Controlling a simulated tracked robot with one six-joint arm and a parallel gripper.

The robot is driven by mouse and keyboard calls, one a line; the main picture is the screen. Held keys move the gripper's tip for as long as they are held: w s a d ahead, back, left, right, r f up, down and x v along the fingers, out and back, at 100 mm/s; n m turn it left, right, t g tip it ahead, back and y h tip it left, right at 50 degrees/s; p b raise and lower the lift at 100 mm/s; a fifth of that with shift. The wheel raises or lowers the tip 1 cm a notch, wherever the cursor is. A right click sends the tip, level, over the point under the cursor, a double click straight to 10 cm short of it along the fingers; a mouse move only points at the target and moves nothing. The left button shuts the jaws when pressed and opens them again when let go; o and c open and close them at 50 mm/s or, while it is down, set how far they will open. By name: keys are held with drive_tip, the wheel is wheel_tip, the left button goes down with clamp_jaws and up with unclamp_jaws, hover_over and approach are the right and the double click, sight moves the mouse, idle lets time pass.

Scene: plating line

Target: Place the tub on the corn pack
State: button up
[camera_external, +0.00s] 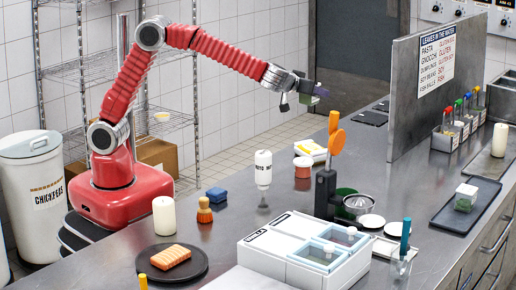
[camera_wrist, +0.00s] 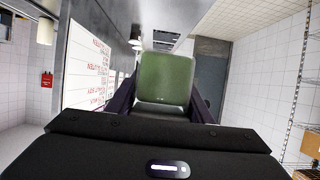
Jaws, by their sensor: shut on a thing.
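My gripper (camera_external: 312,88) is raised in the air above the far side of the counter, with its arm stretched to the right. In the wrist view, my gripper (camera_wrist: 162,100) has its dark fingers shut on a green, box-like thing with rounded corners (camera_wrist: 165,75), which seems to be the tub. In the external view the held tub (camera_external: 321,92) is small and partly hidden by the fingers. A yellow and white pack (camera_external: 311,147), perhaps the corn pack, lies flat on the counter below the gripper. Its label is too small to read.
A red tub with a white top (camera_external: 303,167) stands close to the yellow pack. A white bottle (camera_external: 263,169) is left of it; an orange-topped black stand (camera_external: 326,190) is in front. An upright sign panel (camera_external: 437,85) stands to the right. A clear green-filled container (camera_external: 466,197) sits on a dark tray.

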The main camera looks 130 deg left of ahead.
hover_over(310, 147)
wheel_tip(310, 147, down, 6)
drive_tip(key=shift+a+f, duration=0.15)
drive_tip(key=shift+s, duration=0.1)
drive_tip(key=shift+f, duration=3.1)
drive_tip(key=shift+f, duration=1.9)
drive_tip(key=o, duration=1.1)
drive_tip(key=shift+f, duration=0.1)
drive_tip(key=shift+o, duration=0.2)
